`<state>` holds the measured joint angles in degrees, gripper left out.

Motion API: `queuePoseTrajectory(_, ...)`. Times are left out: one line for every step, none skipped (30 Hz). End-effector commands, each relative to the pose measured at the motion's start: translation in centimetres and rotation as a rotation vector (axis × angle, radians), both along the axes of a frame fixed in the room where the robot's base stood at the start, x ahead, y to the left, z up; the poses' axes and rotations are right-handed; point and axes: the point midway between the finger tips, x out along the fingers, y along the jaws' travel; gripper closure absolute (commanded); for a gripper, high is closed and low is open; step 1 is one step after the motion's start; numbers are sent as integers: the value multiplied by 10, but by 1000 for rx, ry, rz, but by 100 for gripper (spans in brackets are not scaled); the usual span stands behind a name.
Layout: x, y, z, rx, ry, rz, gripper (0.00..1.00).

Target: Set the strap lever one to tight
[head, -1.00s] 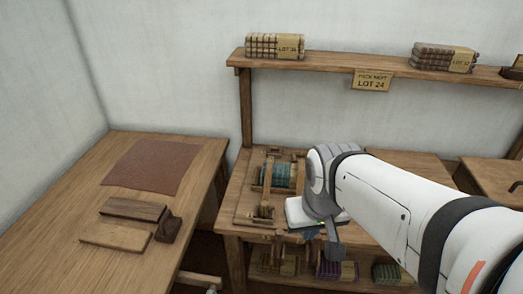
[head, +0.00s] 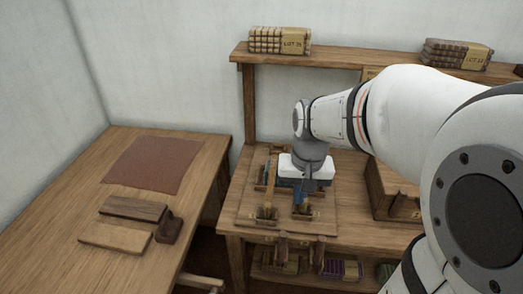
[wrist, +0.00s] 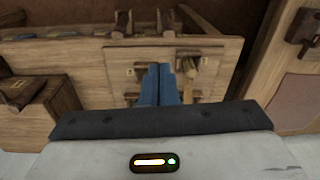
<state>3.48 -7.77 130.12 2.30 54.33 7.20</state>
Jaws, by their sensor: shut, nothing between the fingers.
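My gripper (head: 300,200) points down over the wooden board (head: 245,212) on the middle bench, its blue fingers together and empty. In the wrist view the fingers (wrist: 158,88) stand between two small wooden levers. One lever (wrist: 133,72) is to their left; the other (wrist: 190,68), with a pale wooden bar, is close on their right. In the head view these are a left lever (head: 266,212) and a right lever (head: 303,210), the right one just below the fingertips. I cannot tell which is lever one, nor whether the fingers touch either.
A wooden box (head: 390,190) stands on the bench to the right. The left table (head: 120,265) holds a brown mat (head: 150,168) and wooden blocks (head: 133,209). A wall shelf (head: 345,66) carries labelled bundles. Wooden posts (head: 283,245) stand at the bench's front edge.

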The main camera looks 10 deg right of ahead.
Motion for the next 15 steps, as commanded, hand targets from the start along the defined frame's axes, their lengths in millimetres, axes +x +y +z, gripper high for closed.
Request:
queuePoseTrajectory(18,-4,-10,10,40,-42,100)
queuePoseTrajectory(27,-5,-15,16,58,-68,100)
queuePoseTrajectory(39,-8,-22,21,80,-98,100)
queuePoseTrajectory(47,-9,-28,25,98,-120,100)
queuePoseTrajectory(55,-11,-33,30,113,-141,100)
queuePoseTrajectory(64,-13,-40,34,133,-168,100)
queuePoseTrajectory(71,-15,-46,37,147,-187,100)
queuePoseTrajectory(76,-16,-51,41,159,-204,100)
queuePoseTrajectory(83,-18,-57,44,174,-224,100)
queuePoseTrajectory(87,-19,-62,46,184,-237,100)
queuePoseTrajectory(91,-20,-65,48,192,-249,100)
queuePoseTrajectory(95,-21,-70,50,201,-261,100)
queuePoseTrajectory(97,-22,-72,50,207,-269,100)
queuePoseTrajectory(99,-23,-74,52,211,-275,100)
queuePoseTrajectory(101,-23,-76,52,216,-282,100)
